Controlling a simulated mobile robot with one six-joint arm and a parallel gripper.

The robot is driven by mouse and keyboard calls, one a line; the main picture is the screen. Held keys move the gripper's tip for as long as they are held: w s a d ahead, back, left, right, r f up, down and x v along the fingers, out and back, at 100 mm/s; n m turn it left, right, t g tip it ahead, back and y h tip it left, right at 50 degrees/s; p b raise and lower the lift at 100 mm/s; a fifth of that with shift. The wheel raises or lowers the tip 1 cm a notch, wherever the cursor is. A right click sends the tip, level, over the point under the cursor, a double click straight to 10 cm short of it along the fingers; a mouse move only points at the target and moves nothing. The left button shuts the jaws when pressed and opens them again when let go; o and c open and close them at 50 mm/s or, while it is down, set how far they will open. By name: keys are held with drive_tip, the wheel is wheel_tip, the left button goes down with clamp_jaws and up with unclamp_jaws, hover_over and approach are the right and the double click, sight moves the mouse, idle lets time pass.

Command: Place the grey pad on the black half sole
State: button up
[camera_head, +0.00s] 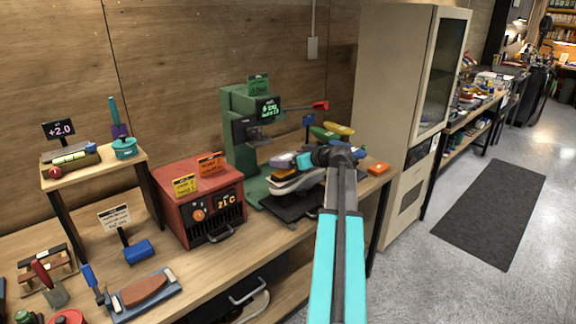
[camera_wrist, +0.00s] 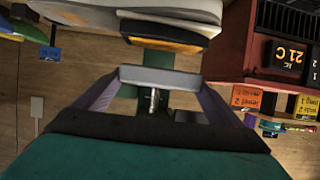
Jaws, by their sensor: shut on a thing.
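My gripper is shut on a grey pad (camera_wrist: 160,77), a thin flat bar held between its two purple fingers (camera_wrist: 160,92) in the wrist view. In the head view my gripper (camera_head: 291,161) is close above a shoe stack (camera_head: 292,184) on the green press (camera_head: 241,150); the pad cannot be made out there. The stack shows pale, orange and dark layers. In the wrist view it spans the top edge, apart from the pad. A dark layer (camera_wrist: 75,14) may be the black half sole, but I cannot tell for sure.
A red heater box (camera_head: 200,203) reading 21 C stands left of the press.

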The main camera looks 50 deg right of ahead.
sight(289, 173)
drive_tip(key=shift+w+f, duration=0.15)
idle(0.3)
drive_tip(key=shift+f+p, duration=0.75)
drive_tip(key=shift+f, duration=0.85)
drive_tip(key=shift+f, duration=0.1)
drive_tip(key=o, duration=0.9)
drive_tip(key=b+v, duration=0.4)
drive_tip(key=v, duration=0.8)
